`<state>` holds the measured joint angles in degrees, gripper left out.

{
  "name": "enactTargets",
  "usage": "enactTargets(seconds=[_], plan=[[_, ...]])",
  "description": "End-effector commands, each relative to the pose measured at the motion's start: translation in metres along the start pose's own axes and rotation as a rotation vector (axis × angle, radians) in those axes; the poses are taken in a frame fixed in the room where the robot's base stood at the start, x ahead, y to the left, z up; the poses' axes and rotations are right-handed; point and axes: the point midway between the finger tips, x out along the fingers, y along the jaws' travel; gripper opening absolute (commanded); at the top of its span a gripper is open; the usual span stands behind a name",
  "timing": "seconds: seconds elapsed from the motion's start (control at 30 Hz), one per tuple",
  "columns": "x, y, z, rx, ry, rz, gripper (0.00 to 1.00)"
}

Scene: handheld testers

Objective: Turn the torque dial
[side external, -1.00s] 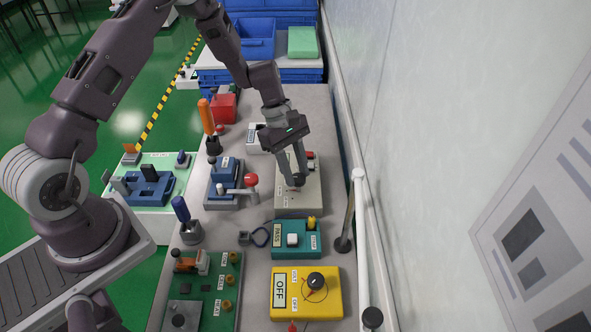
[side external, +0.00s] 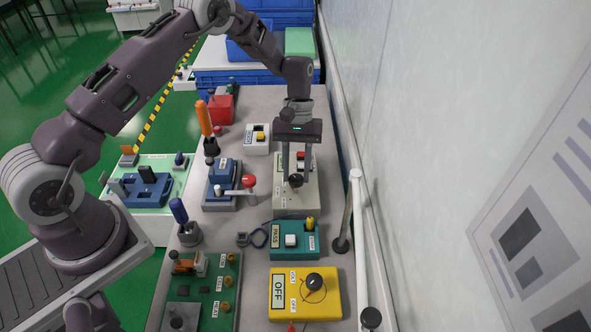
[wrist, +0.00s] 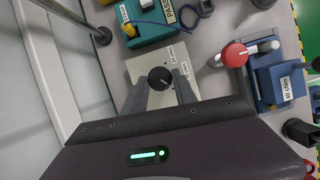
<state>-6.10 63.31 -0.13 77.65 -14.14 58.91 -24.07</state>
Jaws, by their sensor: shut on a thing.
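The torque dial is a round black knob (side external: 296,181) on top of a beige box (side external: 287,204) in the middle of the bench. My gripper (side external: 296,174) comes down from above and behind, with its two grey fingers on either side of the knob. In the wrist view the knob (wrist: 159,77) sits between the fingertips (wrist: 160,82), with a pale pointer line on its top. The gripper is shut on the knob.
A teal PASS tester (side external: 296,252) and a yellow OFF tester (side external: 334,305) stand in front. A blue device with a red-balled lever (side external: 249,181) stands close on the left. A white post (side external: 359,230) and the wall limit the right side.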

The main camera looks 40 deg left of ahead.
Motion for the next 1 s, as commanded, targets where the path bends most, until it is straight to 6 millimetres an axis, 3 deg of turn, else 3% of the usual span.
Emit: enactTargets(seconds=[0.37, 0.9, 0.93, 1.0], plan=[[-0.0006, 0.0017, -0.0003, 0.135, 0.002, -0.055, 0.0], [-0.0004, 0.0018, 0.0, 0.154, 0.001, -0.063, 0.0], [-0.0004, 0.0018, 0.0, 0.154, 0.001, -0.063, 0.35], [-0.0004, 0.0018, 0.0, 0.154, 0.001, -0.063, 0.49]])
